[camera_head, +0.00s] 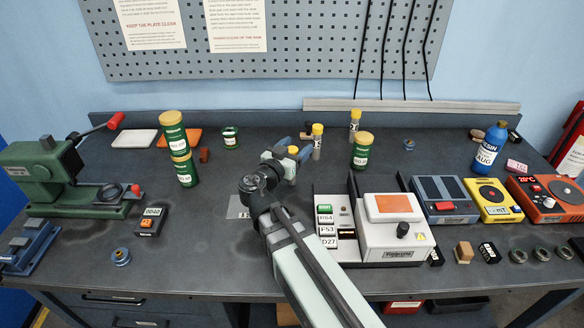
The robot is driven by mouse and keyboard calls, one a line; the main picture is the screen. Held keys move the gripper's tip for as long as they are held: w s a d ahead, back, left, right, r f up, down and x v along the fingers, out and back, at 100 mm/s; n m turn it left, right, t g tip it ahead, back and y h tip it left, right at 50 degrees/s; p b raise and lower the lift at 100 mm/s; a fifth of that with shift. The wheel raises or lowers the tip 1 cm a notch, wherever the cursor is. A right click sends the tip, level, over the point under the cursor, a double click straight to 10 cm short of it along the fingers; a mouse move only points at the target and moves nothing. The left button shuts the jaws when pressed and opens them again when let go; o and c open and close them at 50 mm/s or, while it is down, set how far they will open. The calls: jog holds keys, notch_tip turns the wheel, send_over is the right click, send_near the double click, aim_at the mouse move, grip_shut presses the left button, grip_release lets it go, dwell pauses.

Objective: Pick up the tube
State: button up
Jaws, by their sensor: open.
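Two slim grey tubes with yellow caps stand upright at the back middle of the bench: a nearer tube (317,142) and a farther tube (354,123) to its right. My gripper (295,155) is open, low over the bench, just left of and nearer than the nearer tube. A small yellow patch shows at the gripper, and I cannot tell whether it is part of the gripper or another thing. My arm comes in from the bottom of the view. My fingertips are partly hidden and small, so their exact distance from the tubes is unclear.
Stacked green jars (181,157) stand to the left. A white device (392,238) with an orange top sits front right. A green press (45,170) is at far left.

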jog(key=shift+c, duration=0.5)
grip_shut()
